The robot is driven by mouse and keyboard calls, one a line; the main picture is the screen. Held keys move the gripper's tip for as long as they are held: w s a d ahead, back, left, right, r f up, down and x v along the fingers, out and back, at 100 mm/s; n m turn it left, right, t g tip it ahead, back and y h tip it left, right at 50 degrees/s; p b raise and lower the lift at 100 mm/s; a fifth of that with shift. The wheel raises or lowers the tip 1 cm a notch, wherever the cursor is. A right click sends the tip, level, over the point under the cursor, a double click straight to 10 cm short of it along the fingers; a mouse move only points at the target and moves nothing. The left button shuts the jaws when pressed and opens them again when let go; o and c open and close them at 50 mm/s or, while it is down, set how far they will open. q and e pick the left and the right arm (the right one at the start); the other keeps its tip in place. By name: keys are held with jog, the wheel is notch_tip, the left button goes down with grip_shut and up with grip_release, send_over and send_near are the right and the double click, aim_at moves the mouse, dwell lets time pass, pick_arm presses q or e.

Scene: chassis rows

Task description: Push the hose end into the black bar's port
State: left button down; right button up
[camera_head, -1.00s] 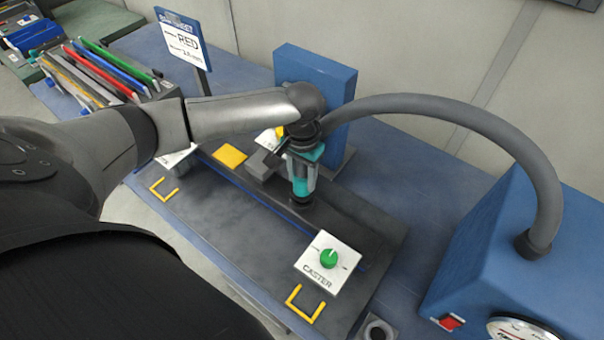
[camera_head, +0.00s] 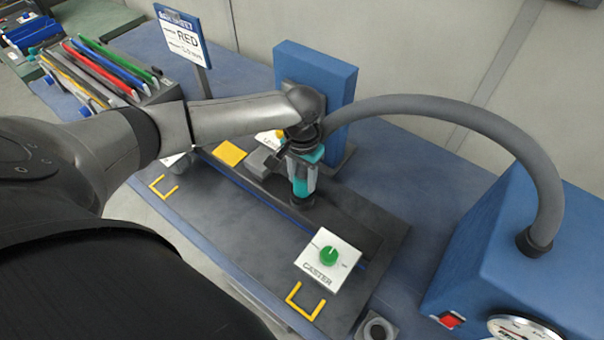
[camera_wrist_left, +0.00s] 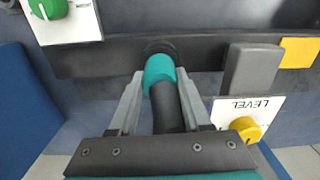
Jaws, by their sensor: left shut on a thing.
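My left gripper (camera_head: 303,170) is shut on the teal hose end (camera_head: 301,187), over the black bar (camera_head: 340,222). In the left wrist view the gripper's fingers (camera_wrist_left: 161,84) lie on both sides of the hose end (camera_wrist_left: 158,70). Its tip meets the dark round port (camera_wrist_left: 160,48) on the black bar (camera_wrist_left: 110,57). The tip covers part of the port, so I cannot tell how deep it sits. The grey hose (camera_head: 440,108) arches from behind the gripper to the blue box at the right. My right gripper is not in view.
A white CASTER plate with a green knob (camera_head: 328,256) lies near the bar's front end. A blue upright block (camera_head: 315,85) stands behind my gripper. The blue box (camera_head: 500,250) with a gauge is at the right. Colored boards (camera_head: 105,70) stand in a rack at the left.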

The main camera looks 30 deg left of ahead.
pick_arm(q)
jog(key=shift+f, duration=0.65)
jog(key=shift+f, duration=0.1)
jog(key=shift+c, duration=1.4)
grip_release()
notch_tip(320, 180, up, 15)
jog(key=shift+p, duration=0.4)
jog(key=shift+s, duration=0.15)
